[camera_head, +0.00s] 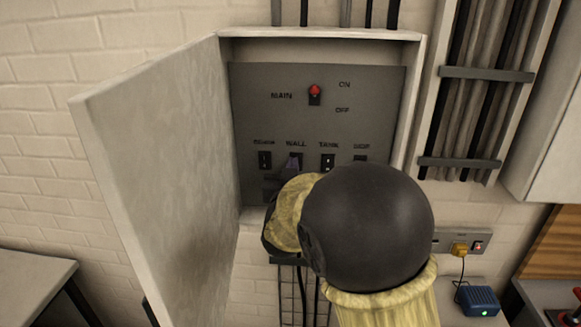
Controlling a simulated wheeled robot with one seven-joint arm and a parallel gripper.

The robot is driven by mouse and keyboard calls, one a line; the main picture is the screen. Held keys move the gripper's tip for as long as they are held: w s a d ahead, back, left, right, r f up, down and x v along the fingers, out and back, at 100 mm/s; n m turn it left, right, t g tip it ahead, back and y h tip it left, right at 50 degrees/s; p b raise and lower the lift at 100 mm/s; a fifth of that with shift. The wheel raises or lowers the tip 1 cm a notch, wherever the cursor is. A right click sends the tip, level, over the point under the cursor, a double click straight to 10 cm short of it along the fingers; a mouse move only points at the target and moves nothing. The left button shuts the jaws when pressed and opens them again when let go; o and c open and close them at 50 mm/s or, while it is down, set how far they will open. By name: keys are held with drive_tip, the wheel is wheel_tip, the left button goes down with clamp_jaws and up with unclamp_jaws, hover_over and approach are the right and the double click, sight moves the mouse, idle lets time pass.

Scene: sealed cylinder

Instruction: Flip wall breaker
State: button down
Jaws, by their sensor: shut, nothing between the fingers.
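The grey breaker panel (365,127) sits inside an open box on the wall. The wall breaker (295,160) is a small switch under the label "WALL", second from the left in the lower row. My gripper (293,168) is shut and empty, with its tip at or just in front of that switch. The tip overlaps the switch, so I cannot tell whether they touch or which way the switch is set. My arm hides the area below the lower row.
The box door (160,180) stands open on the left. A red main switch (315,92) is above the row. The neighbouring breakers are the left one (265,160), the "TANK" one (328,161) and a partly hidden right one (360,158). Cables run at right.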

drive_tip(key=shift+s+r+b, duration=1)
drive_tip(key=shift+s+b, duration=0.75)
drive_tip(key=shift+s, duration=4.3)
drive_tip(key=d+f+n+g+y, duration=0.1)
drive_tip(key=d+f+g, duration=0.3)
drive_tip(key=f, duration=0.3)
drive_tip(key=d+f+n+g+y, duration=0.1)
drive_tip(key=d+f+g, duration=0.25)
drive_tip(key=f, duration=0.45)
drive_tip(key=s+d+f+m+g+h, duration=0.1)
drive_tip(key=s+d+f+g, duration=0.8)
drive_tip(key=s, duration=0.5)
wheel_tip(320, 180, down, 2)
drive_tip(key=d, duration=0.3)
drive_tip(key=shift+s+m+h, duration=0.3)
drive_tip(key=shift+s+m, duration=0.1)
drive_tip(key=shift+w, duration=0.1)
